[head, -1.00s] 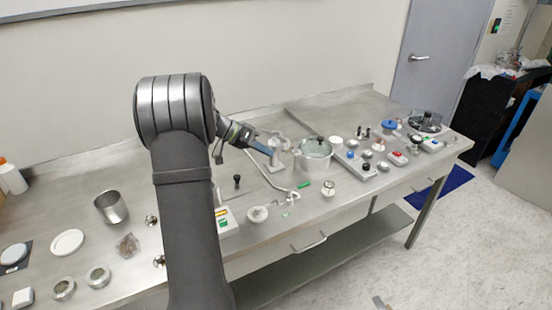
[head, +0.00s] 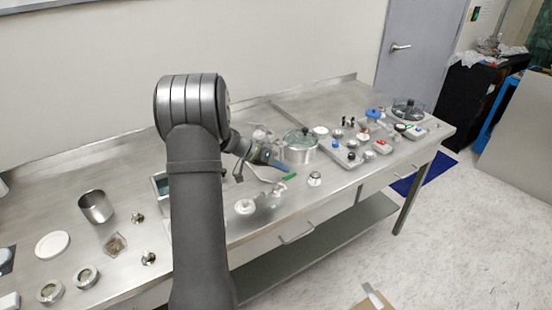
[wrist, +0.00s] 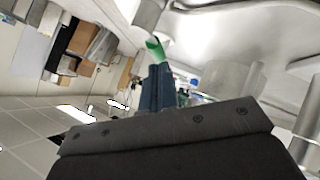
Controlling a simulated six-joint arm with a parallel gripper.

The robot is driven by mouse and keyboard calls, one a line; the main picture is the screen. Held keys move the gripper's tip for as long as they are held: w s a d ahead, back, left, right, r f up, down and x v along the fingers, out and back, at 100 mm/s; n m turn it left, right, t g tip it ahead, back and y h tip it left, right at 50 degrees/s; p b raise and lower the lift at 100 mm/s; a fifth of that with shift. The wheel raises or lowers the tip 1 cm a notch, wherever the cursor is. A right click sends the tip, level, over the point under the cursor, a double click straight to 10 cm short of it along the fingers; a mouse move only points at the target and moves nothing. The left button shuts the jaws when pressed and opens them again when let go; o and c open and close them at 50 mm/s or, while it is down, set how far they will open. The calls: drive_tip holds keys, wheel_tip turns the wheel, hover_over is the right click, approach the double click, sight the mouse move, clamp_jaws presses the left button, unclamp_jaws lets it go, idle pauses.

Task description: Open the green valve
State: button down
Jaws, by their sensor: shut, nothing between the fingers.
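The green valve handle (head: 290,177) is a small green lever on the bench, in front of the round metal chamber. In the wrist view the green handle (wrist: 156,47) stands just beyond my fingertips, joined to a metal fitting. My gripper (head: 283,166) is just behind and left of the handle in the head view, with blue fingers close together. In the wrist view my gripper (wrist: 160,72) is shut and empty, its tips close to the handle. Whether they touch it I cannot tell. My arm hides part of the bench and pipe.
A round metal chamber (head: 300,146) with a glass lid stands right behind my gripper. A small round gauge (head: 315,179) is to the right. Control blocks with knobs and a blue-topped part (head: 374,114) fill the right. A metal beaker (head: 96,206) stands at left.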

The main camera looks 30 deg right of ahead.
drive_tip(key=shift+s+f, duration=0.1)
drive_tip(key=shift+f, duration=0.05)
drive_tip(key=shift+s+d+f+m+g, duration=0.1)
drive_tip(key=shift+s+f+m+g, duration=0.25)
drive_tip(key=shift+m, duration=0.15)
drive_tip(key=shift+s+f+y, duration=0.15)
drive_tip(key=shift+f+y, duration=0.05)
drive_tip(key=shift+y, duration=0.1)
drive_tip(key=shift+a, duration=0.2)
drive_tip(key=shift+w+a, duration=0.35)
drive_tip(key=shift+w, duration=0.35)
drive_tip(key=w+d+r+v, duration=0.1)
drive_tip(key=d+r+v, duration=0.1)
drive_tip(key=v, duration=1.1)
